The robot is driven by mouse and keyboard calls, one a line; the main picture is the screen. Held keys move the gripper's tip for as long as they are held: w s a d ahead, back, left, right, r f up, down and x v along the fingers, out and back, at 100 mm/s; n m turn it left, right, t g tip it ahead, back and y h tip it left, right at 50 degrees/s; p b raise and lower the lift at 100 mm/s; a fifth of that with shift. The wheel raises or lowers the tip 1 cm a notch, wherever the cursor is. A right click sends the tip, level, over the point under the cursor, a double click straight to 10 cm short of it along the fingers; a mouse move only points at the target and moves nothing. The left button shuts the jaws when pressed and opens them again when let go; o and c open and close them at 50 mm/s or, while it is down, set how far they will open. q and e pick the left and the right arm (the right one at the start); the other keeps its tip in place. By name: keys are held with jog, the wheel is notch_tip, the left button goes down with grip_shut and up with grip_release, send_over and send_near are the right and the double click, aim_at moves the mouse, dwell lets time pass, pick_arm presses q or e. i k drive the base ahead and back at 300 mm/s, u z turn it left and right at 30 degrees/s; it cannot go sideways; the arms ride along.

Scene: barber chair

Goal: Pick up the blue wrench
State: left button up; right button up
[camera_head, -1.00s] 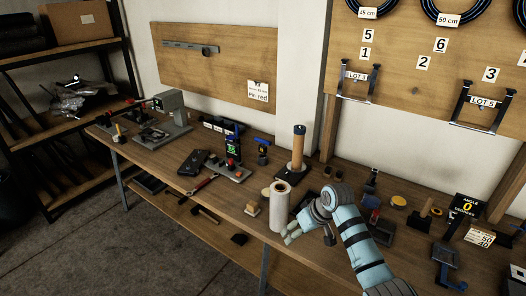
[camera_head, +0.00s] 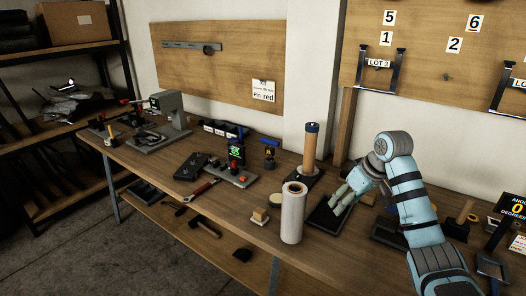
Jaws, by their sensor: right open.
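I cannot pick out a blue wrench for certain. A wrench-like tool with a red handle (camera_head: 202,190) lies near the front edge of the workbench (camera_head: 232,205). A small upright item with a blue top (camera_head: 270,143) stands further back; I cannot tell what it is. My right gripper (camera_head: 338,198) is open, with its fingers pointing down-left over a dark flat tray (camera_head: 322,222) on the bench. I see nothing between its fingers. My left gripper is out of view.
A white roll (camera_head: 293,213) stands upright left of my right gripper, close to the front edge. A brown cylinder on a post (camera_head: 311,148) stands behind. A grey machine (camera_head: 172,115) is at the far left end. Lower shelf tools (camera_head: 205,226) lie under the bench.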

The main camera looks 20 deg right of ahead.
aim_at(270, 150)
jog(key=i, duration=1.7)
